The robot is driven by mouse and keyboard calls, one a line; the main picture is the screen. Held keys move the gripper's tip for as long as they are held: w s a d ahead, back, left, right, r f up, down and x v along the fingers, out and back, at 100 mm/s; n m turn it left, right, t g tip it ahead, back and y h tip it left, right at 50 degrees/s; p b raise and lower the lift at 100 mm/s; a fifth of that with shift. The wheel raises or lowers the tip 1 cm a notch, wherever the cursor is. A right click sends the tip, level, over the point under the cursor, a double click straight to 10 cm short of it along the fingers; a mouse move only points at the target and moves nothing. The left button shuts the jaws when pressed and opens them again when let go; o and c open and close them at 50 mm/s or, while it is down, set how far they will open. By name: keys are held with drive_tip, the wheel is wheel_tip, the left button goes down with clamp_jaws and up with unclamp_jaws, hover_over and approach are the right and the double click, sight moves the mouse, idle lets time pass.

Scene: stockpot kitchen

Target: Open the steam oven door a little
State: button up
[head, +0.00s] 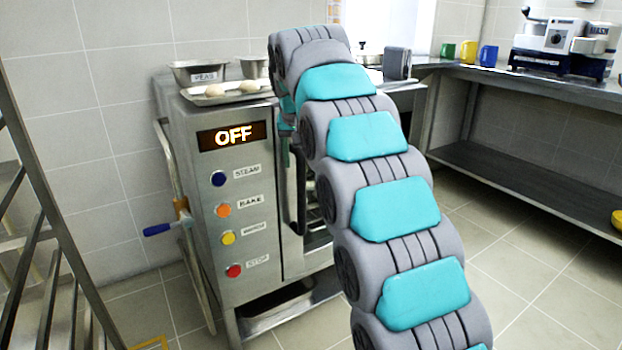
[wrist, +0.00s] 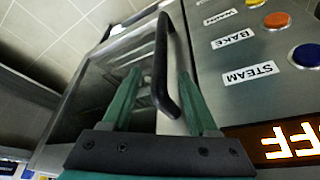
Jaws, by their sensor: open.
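The steam oven (head: 245,270) is a steel box with a lit OFF display and a column of coloured buttons. Its door (wrist: 88,92), with a dark window, is right of the panel in the head view, largely behind my arm. I cannot tell whether it is fully closed. The dark bar handle (head: 299,190) stands upright on it and also shows in the wrist view (wrist: 161,62). My gripper (wrist: 160,78) is open, its green fingers on either side of the handle's bar. The bar is between the fingers, not clamped.
A tray (head: 228,97) with pale round items and a steel pan (head: 197,72) sit on the oven top. A metal rack (head: 40,180) stands at left. A steel counter (head: 520,92) with mugs and a machine runs along the right.

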sight(300, 172)
drive_tip(key=x, duration=0.7)
drive_tip(key=shift+w+f, duration=0.2)
drive_tip(key=shift+f, duration=0.1)
clamp_jaws()
idle(1.2)
